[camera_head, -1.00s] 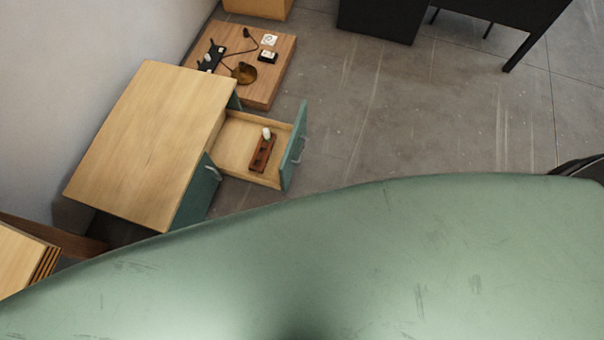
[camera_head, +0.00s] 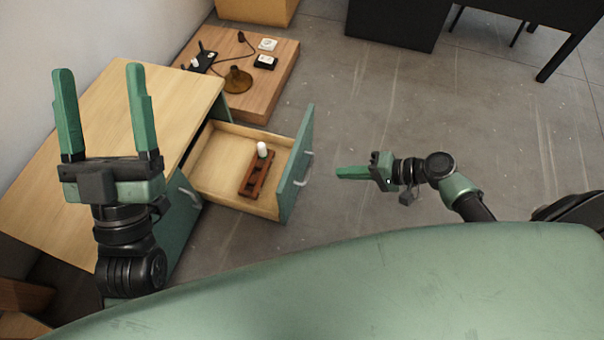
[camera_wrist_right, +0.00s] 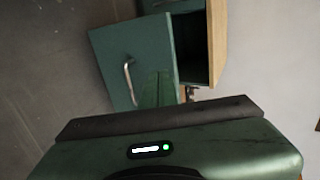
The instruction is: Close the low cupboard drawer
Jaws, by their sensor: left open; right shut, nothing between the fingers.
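The low cupboard (camera_head: 75,190) has a light wood top and green fronts. Its drawer (camera_head: 223,139) is pulled well out, with a green front (camera_head: 300,165) and a metal handle (camera_head: 308,168). A brown wooden holder (camera_head: 257,176) with a white-topped piece lies inside it. My right gripper (camera_head: 345,172) is shut and empty, a little right of the drawer front and pointing at it. In the right wrist view the drawer front (camera_wrist_right: 150,50) and handle (camera_wrist_right: 128,80) show ahead of the fingers. My left gripper (camera_head: 96,80) is open and empty, above the cupboard top.
A black desk (camera_head: 400,22) stands at the back right. The grey floor right of the drawer is clear.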

